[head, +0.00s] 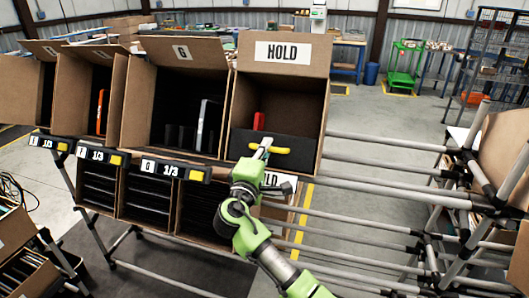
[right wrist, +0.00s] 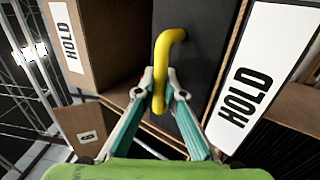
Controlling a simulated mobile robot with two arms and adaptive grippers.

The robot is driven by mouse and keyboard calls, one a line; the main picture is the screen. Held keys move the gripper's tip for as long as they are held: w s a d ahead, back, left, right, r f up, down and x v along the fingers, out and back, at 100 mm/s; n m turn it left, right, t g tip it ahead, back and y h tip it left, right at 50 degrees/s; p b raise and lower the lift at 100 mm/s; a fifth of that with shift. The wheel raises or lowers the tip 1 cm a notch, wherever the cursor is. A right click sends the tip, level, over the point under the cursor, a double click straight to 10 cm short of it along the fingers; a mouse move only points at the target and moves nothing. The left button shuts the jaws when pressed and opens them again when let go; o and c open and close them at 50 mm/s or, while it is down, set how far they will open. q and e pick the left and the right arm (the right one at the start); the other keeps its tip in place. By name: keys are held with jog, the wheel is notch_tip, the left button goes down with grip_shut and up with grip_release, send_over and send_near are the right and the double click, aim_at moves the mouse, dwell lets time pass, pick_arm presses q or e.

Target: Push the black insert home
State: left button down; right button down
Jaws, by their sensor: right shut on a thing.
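The black insert (head: 272,147) stands in the mouth of the open HOLD carton (head: 284,90), across its lower part, with a yellow handle (head: 287,151) on its front. In the right wrist view the insert (right wrist: 199,60) is a dark panel beside the carton's inner wall. My right gripper (head: 264,146) is shut on the yellow handle; in the right wrist view its fingertips (right wrist: 160,90) sit on both sides of the handle bar (right wrist: 161,60). A red item (head: 259,121) shows above the insert inside the carton. How deep the insert sits is hard to tell. My left gripper is out of view.
A carton marked G (head: 168,100) with a white item (head: 203,124) stands left of the HOLD carton. Other tilted cartons continue farther left. Label rails (head: 170,169) run below them. Bare grey rack tubes (head: 385,148) extend to the right.

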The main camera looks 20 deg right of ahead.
jog(key=shift+f, duration=0.1)
jog(key=c, duration=2.4)
grip_release()
jog(key=shift+w+d, duration=0.1)
jog(key=v, duration=1.2)
